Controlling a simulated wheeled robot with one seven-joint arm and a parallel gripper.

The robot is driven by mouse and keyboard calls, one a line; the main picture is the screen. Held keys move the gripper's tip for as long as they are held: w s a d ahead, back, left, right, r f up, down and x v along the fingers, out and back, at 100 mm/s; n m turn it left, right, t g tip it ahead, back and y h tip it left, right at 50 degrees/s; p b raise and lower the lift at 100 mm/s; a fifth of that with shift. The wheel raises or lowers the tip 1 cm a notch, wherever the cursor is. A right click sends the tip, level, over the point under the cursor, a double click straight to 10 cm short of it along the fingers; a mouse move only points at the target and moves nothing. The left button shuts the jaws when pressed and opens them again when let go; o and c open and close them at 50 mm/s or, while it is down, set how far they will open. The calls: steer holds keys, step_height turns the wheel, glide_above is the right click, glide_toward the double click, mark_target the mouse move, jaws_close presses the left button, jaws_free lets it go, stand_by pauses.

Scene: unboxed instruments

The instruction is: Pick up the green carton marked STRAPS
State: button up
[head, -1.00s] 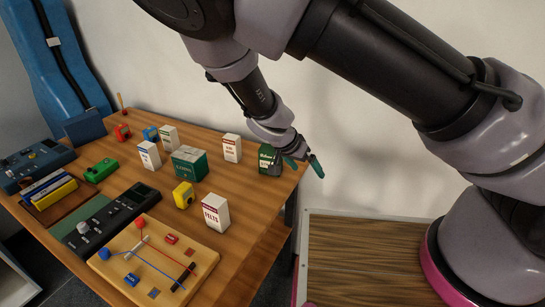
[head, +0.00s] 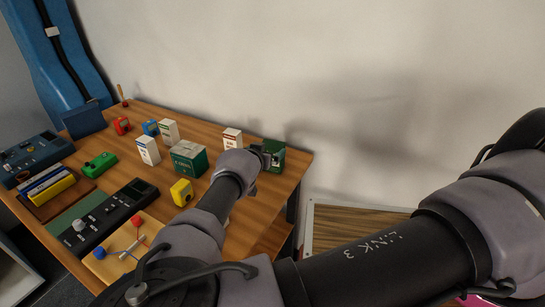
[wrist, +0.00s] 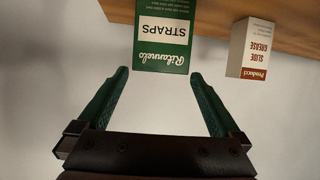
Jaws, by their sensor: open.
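The green carton marked STRAPS (wrist: 164,40) shows upside down at the top of the wrist view, with a white label band. In the head view the green STRAPS carton (head: 273,151) stands at the right end of the wooden table, partly hidden by my arm. My gripper (wrist: 158,76) is open, with its green fingers spread wider than the carton. The carton lies ahead of the fingertips, between their lines, with nothing held. In the head view my gripper's fingers are hard to make out beside the carton.
A white SLIDE GREASE carton (wrist: 249,48) stands beside the green carton; it also shows in the head view (head: 231,137). A green-and-white carton (head: 188,158) and a yellow block (head: 182,192) stand further left. The wooden table (head: 273,188) ends just right of the STRAPS carton.

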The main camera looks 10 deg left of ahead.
mark_target(270, 149)
steer(key=x, duration=0.5)
steer(key=shift+w+a+f, duration=0.1)
steer(key=shift+w+f, duration=0.15)
steer(key=shift+f, duration=0.05)
steer(key=c, duration=1.1)
